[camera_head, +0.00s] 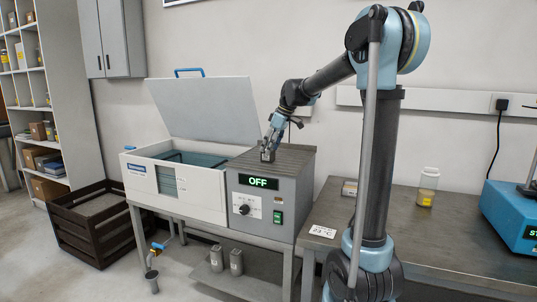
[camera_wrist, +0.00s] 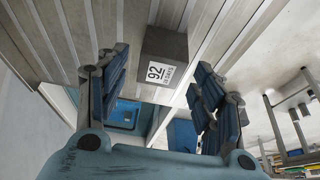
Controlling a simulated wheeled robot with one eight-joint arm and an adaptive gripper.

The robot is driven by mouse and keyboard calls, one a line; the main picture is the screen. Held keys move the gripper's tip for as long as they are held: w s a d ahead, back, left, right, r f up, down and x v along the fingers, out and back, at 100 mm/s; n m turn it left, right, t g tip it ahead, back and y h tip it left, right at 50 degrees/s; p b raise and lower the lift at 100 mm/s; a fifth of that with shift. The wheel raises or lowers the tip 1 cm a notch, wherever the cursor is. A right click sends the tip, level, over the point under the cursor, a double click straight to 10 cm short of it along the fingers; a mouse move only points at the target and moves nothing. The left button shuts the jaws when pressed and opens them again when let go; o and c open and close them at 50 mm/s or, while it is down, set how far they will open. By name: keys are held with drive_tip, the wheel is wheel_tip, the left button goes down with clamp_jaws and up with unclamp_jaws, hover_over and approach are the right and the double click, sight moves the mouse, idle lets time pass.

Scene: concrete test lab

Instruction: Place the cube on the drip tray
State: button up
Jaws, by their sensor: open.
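The cube (camera_wrist: 172,46) is a dark grey block with a white label reading 92 and "DAYS". In the wrist view it rests on a ridged grey surface. In the head view it is a small dark block (camera_head: 267,156) on the ridged top (camera_head: 293,158) of the grey control box, which looks like the drip tray. My gripper (camera_head: 268,142) points down over it. In the wrist view the blue-padded fingers of my gripper (camera_wrist: 162,70) are open, one on each side of the cube, with gaps showing. The cube's far sides are hidden.
An open-lidded white tank (camera_head: 150,199) adjoins the control box, which reads OFF (camera_head: 258,182). A dark crate (camera_head: 80,238) stands on the floor at left. A bench (camera_head: 450,236) at right holds a yellow-labelled jar (camera_head: 427,187) and a blue device (camera_head: 510,215).

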drive_tip(key=v, duration=0.9)
